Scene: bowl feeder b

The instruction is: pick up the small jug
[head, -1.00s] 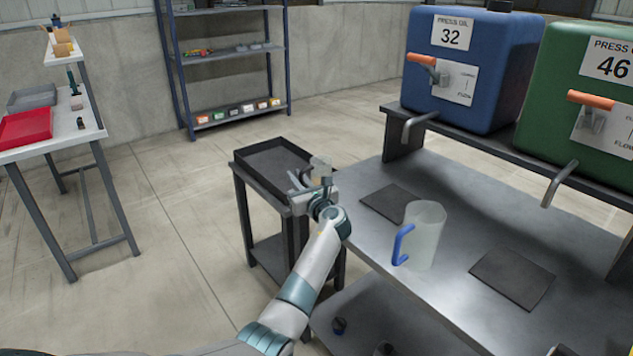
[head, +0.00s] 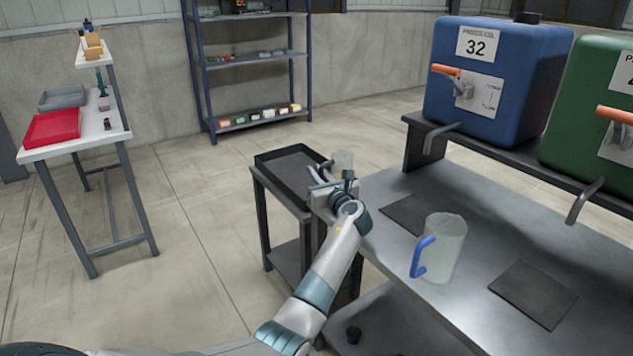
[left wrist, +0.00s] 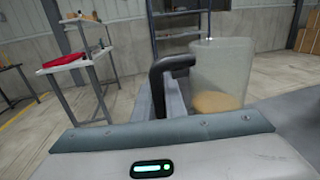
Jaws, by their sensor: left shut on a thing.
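The small jug (head: 343,160) is a little translucent vessel beside the right rim of the black tray in the head view. In the left wrist view the small jug (left wrist: 222,75) looks upright, with a dark handle on its left and some amber liquid at the bottom. My left gripper (head: 334,186) is shut on the small jug. The fingertips are hard to make out, and the exact grip is not clear. A larger translucent jug (head: 447,246) with a blue handle stands on the metal bench. My right gripper is not in view.
The black tray (head: 262,168) tops a dark stand left of the bench (head: 395,255). Two dark mats (head: 535,293) lie on the bench. Blue (head: 495,85) and green (head: 590,120) oil tanks with taps stand on a raised shelf behind. Open floor lies to the left.

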